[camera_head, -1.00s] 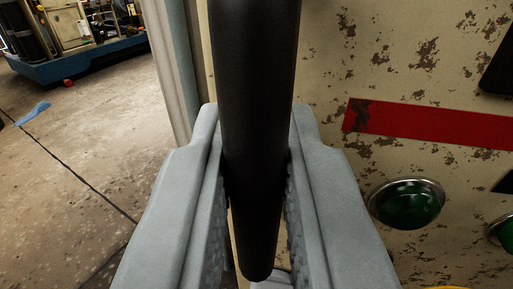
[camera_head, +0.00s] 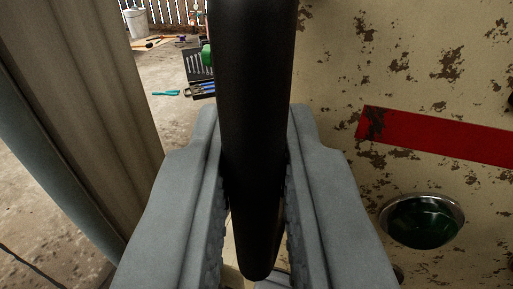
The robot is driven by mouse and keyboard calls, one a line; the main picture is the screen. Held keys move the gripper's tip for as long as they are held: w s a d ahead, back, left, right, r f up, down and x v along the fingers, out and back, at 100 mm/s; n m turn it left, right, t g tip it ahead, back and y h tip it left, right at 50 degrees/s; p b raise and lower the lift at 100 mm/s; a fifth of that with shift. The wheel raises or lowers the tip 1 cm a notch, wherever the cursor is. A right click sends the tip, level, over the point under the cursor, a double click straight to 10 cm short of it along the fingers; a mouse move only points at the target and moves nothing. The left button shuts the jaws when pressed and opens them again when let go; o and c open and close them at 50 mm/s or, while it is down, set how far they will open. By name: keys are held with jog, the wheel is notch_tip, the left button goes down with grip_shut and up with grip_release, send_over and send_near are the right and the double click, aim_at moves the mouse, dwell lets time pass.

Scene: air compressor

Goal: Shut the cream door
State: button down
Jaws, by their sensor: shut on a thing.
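The cream door (camera_head: 410,75) fills the right of the view, its paint chipped and rusty, with a red stripe (camera_head: 435,137) and a green dome lamp (camera_head: 424,221) on it. A thick black bar handle (camera_head: 255,90) stands upright in front of the door's left part. My gripper (camera_head: 254,215) is shut on the black handle, one grey finger on each side of it. The handle's lower end shows between the fingers. The handle's mounts on the door cannot be seen.
A cream-grey ribbed frame or panel (camera_head: 80,90) stands close at the left, with a gap between it and the door. Through the gap show concrete floor (camera_head: 170,115), an open toolbox (camera_head: 200,72), a white bucket (camera_head: 136,22) and loose tools.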

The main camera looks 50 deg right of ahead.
jog(key=shift+w+d+r, duration=0.15)
jog(key=shift+w+d, duration=0.05)
jog(key=shift+d, duration=0.1)
jog(key=c, duration=1.5)
grip_release()
jog(key=shift+d, duration=0.15)
jog(key=shift+w, duration=0.1)
jog(key=v, duration=1.7)
jog(key=shift+a, duration=0.3)
jog(key=shift+a, duration=0.1)
